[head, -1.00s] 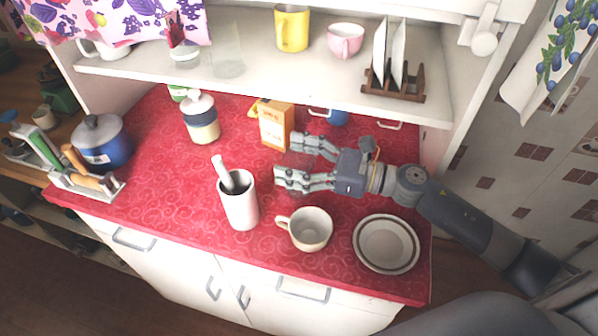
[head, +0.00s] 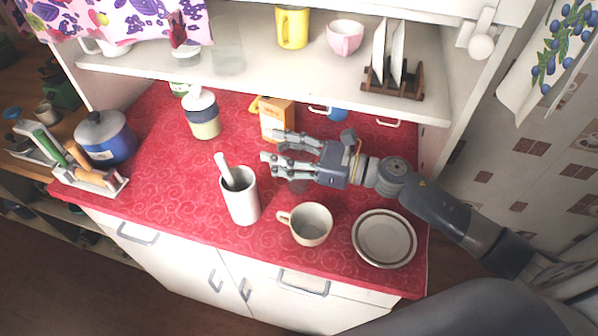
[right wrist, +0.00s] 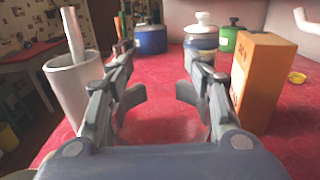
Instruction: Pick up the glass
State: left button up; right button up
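A clear glass (head: 298,186) stands on the red counter, mostly hidden under my right gripper (head: 267,148) in the head view. In the right wrist view its faint see-through outline (right wrist: 160,125) shows between the two fingers. My right gripper (right wrist: 160,94) is low over the counter, its fingers drawn in around the glass on both sides; the exact contact is hard to see. Another tall clear glass (head: 228,52) stands on the shelf above. My left gripper is not in view.
A white holder with a pestle (head: 242,200), a cup (head: 311,224) and a plate (head: 384,240) stand in front of the gripper. An orange box (head: 277,122) is close behind the fingers. A lidded jar (head: 203,118) stands further left. The shelf (head: 290,75) overhangs the back.

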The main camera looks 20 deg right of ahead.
jog(key=shift+r, duration=0.1)
grip_shut()
notch_tip(320, 180, up, 18)
jog(key=p, duration=0.1)
jog(key=shift+p, duration=0.35)
